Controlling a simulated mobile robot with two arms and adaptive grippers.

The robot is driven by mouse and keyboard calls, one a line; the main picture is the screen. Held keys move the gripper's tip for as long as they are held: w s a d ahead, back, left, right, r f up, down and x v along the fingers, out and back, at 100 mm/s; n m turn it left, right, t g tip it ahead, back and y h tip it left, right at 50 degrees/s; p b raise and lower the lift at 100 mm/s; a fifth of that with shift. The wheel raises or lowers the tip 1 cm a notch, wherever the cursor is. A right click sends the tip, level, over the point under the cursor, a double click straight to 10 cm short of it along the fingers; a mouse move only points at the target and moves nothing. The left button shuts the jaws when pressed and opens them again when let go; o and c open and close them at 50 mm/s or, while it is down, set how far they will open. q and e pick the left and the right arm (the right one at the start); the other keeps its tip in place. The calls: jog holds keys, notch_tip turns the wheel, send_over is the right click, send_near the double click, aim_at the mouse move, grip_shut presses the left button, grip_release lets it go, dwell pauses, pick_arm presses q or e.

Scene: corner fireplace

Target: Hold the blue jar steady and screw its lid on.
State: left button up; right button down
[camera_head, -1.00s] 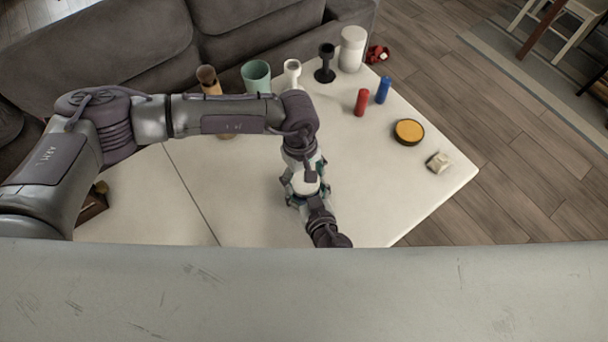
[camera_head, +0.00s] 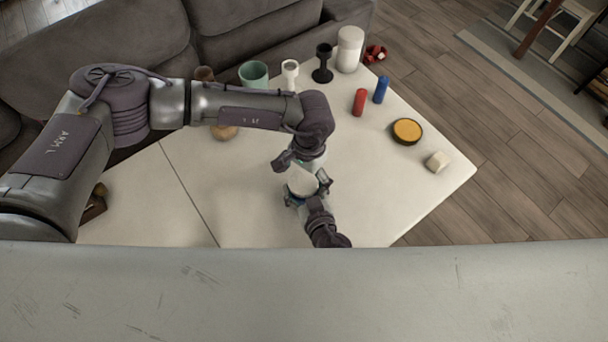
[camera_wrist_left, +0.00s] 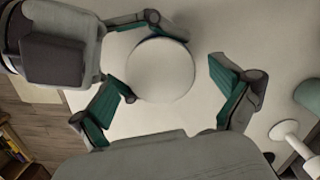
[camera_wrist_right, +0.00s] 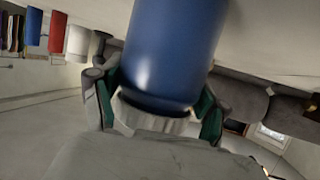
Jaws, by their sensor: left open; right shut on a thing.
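The blue jar (camera_wrist_right: 175,45) is large in the right wrist view, which shows it upside down. My right gripper (camera_head: 308,199) is shut on the jar; its fingers show on both sides of it in the right wrist view (camera_wrist_right: 158,105). A white round lid (camera_wrist_left: 160,70) sits over the jar's mouth, and its ribbed side shows in the right wrist view (camera_wrist_right: 150,117). How tightly it sits cannot be told. My left gripper (camera_head: 300,170) is open above the lid, its fingers (camera_wrist_left: 168,100) spread wide and apart from it in the left wrist view.
A white table (camera_head: 250,200) has free room around the grippers. Along its far side stand a green cup (camera_head: 254,74), a white goblet (camera_head: 290,74), a black goblet (camera_head: 323,65) and a white canister (camera_head: 350,50). Red (camera_head: 359,102) and blue (camera_head: 381,90) cylinders stand to the right.

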pick_arm(q)
jog(key=shift+r, duration=2.25)
